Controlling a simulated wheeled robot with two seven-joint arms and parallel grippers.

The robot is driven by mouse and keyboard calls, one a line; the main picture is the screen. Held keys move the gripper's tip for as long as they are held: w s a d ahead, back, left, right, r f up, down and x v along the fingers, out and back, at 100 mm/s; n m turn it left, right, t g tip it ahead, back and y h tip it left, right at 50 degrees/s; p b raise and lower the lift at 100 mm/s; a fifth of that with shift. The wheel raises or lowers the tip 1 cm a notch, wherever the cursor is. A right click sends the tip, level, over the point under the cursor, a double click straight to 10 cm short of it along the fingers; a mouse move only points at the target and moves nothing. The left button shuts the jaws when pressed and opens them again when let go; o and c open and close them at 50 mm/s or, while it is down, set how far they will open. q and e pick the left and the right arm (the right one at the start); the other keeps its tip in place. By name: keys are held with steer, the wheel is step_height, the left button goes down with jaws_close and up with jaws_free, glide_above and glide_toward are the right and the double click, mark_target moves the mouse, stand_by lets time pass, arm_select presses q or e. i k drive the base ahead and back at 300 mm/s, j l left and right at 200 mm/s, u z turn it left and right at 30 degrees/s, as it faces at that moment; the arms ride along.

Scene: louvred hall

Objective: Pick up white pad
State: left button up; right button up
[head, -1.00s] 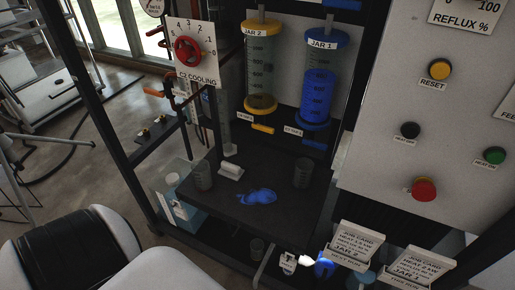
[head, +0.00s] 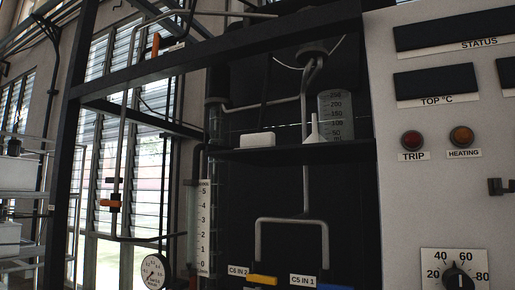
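Neither of my grippers shows in this view.
On the same shelf, right of the block, stand a white funnel (head: 315,133) and a clear graduated beaker (head: 337,117). Metal pipes (head: 292,222) run below. A grey control panel (head: 440,190) fills the right. A dark frame post (head: 70,160) stands at left.

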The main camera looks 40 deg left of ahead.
mark_target(262, 139)
steer(key=i+j, duration=0.1)
steer(key=j, duration=0.85)
steer(key=i+j, duration=0.15)
steer(key=j, duration=0.35)
steer(key=i+j, duration=0.1)
steer(key=j, duration=0.35)
